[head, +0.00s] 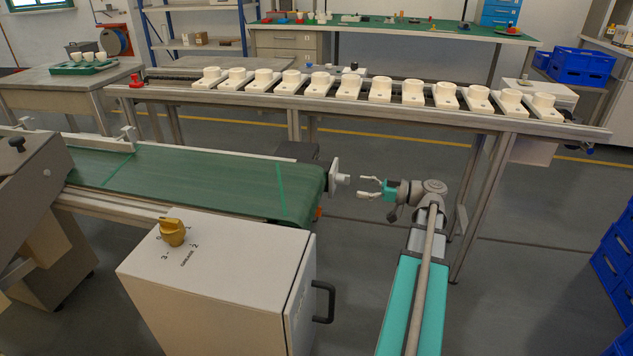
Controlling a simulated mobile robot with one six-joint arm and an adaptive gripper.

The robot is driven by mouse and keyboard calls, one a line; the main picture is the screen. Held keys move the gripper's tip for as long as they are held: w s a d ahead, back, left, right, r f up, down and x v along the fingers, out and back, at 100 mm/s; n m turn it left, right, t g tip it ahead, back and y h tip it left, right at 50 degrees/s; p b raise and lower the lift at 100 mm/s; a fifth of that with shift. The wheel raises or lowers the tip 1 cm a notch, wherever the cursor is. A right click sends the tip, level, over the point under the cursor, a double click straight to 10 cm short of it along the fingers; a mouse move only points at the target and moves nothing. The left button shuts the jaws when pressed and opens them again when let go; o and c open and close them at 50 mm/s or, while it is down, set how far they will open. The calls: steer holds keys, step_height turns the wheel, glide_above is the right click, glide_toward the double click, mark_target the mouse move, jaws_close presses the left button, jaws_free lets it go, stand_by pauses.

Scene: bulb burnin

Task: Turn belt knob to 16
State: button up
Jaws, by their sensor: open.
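A green conveyor belt (200,181) runs across the left half of the head view. At its right end is a pale plate with a small knob-like part (338,178); no numbers are readable on it. My gripper (370,188) is open and empty, its fingers pointing left toward this part, with a small gap between. A yellow knob (172,232) sits on top of a white cabinet (215,285). Marks "3" and "2" and a word too small to read surely lie around it. My gripper is well away from the yellow knob.
Behind the belt, a long rail table (300,98) carries a row of white blocks with round sockets (350,87). The cabinet has a black handle (323,301). A machine with a black knob (17,145) stands at left. Blue crates (615,260) are at right.

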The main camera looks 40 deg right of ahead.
steer(key=shift+x, duration=6.25)
steer(key=c, duration=1.1)
steer(key=shift+c, duration=0.2)
